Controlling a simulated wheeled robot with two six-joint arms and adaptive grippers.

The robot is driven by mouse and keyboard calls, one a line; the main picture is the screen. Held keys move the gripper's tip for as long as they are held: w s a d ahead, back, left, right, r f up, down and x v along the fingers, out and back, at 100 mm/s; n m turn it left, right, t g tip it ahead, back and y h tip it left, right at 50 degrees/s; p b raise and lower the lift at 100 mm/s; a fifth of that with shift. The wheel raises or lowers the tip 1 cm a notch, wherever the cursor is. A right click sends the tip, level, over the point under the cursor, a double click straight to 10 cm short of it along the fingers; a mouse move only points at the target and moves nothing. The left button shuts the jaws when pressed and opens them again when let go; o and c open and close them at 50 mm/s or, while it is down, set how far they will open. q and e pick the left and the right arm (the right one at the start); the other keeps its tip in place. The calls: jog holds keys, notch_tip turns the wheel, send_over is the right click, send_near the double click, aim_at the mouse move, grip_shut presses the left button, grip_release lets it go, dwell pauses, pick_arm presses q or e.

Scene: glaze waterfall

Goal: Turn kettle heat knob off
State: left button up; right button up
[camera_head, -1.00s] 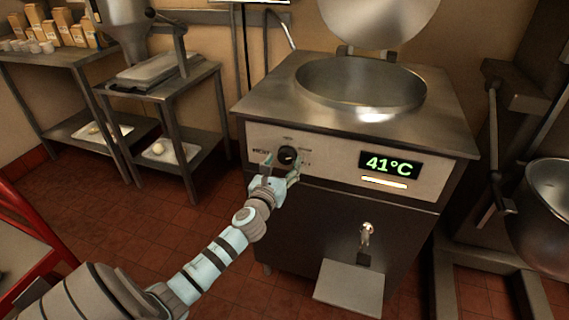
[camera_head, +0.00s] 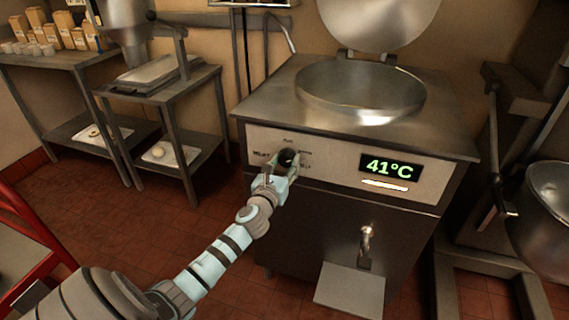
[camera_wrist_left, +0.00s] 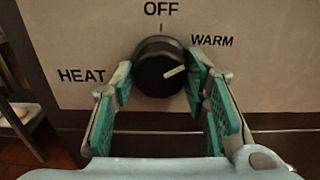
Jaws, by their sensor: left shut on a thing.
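The black round heat knob (camera_head: 287,156) sits on the kettle's front panel (camera_head: 335,160). In the left wrist view the knob (camera_wrist_left: 158,62) has a white pointer line aimed right and slightly up, just below the WARM label (camera_wrist_left: 212,40). The OFF label (camera_wrist_left: 161,8) is straight above the knob and the HEAT label (camera_wrist_left: 81,76) is to its left. My left gripper (camera_head: 283,165) is shut on the knob, with a green-padded finger on each side. My right gripper is not in view.
The kettle (camera_head: 360,92) has its lid raised. Its display (camera_head: 390,167) reads 41°C. A drain tap (camera_head: 367,240) is below the panel. Metal tables (camera_head: 160,80) stand at the left, and a steel bowl (camera_head: 545,210) at the right. A red frame (camera_head: 40,235) is at lower left.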

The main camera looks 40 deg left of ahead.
pick_arm(q)
jog(key=n, duration=0.5)
jog(key=shift+n, duration=0.3)
jog(key=n, duration=0.5)
jog(key=shift+d+r+n, duration=0.1)
jog(key=shift+n, duration=0.3)
jog(key=o, duration=1.1)
jog(key=shift+o, duration=0.2)
jog(key=v, duration=1.2)
jog(key=shift+w+n, duration=0.1)
jog(key=shift+n, duration=0.2)
